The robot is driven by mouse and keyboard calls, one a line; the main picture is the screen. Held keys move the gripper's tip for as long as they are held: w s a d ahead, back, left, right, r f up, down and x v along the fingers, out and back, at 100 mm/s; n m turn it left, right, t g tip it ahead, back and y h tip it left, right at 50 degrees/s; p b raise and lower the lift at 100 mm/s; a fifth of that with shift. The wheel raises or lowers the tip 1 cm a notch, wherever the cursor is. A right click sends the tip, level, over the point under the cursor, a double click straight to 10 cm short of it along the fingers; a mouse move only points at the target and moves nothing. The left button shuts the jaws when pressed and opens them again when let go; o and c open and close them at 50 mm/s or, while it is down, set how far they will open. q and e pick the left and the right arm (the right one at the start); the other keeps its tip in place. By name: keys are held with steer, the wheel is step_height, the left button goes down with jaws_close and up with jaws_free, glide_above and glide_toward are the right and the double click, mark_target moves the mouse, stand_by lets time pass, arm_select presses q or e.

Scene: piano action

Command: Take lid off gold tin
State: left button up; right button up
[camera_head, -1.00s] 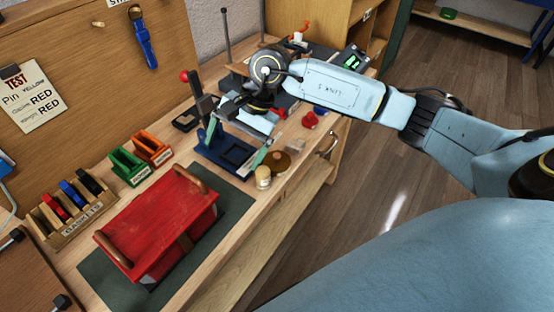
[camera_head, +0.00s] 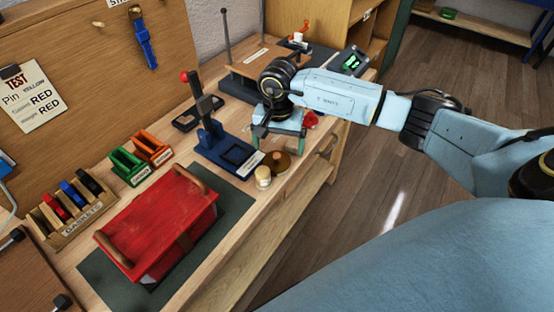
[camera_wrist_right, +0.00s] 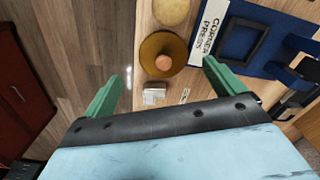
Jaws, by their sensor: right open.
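The gold tin (camera_head: 278,162) stands on the bench near its front edge, just right of a small cream-topped jar (camera_head: 263,177). In the right wrist view the tin (camera_wrist_right: 150,46) is seen from above as a round gold top with a paler round knob (camera_wrist_right: 163,62) at its centre; its sides are hidden. My right gripper (camera_head: 281,145) points down just beyond the tin, its green fingers spread and empty. In the right wrist view the fingers (camera_wrist_right: 161,76) are wide apart, with the tin ahead of the gap, not between them. My left gripper is not in view.
The blue corner press (camera_head: 225,150) with its upright lever stands left of the tin. Its white label (camera_wrist_right: 208,28) lies close to the tin. A red box (camera_head: 160,225) on a dark mat sits nearer. A red object (camera_head: 311,120) is behind my gripper.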

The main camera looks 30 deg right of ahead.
mark_target(277, 154)
steer(key=f, duration=0.4)
steer(key=shift+w+f, duration=0.25)
steer(key=c, duration=1)
steer(key=shift+r, duration=0.1)
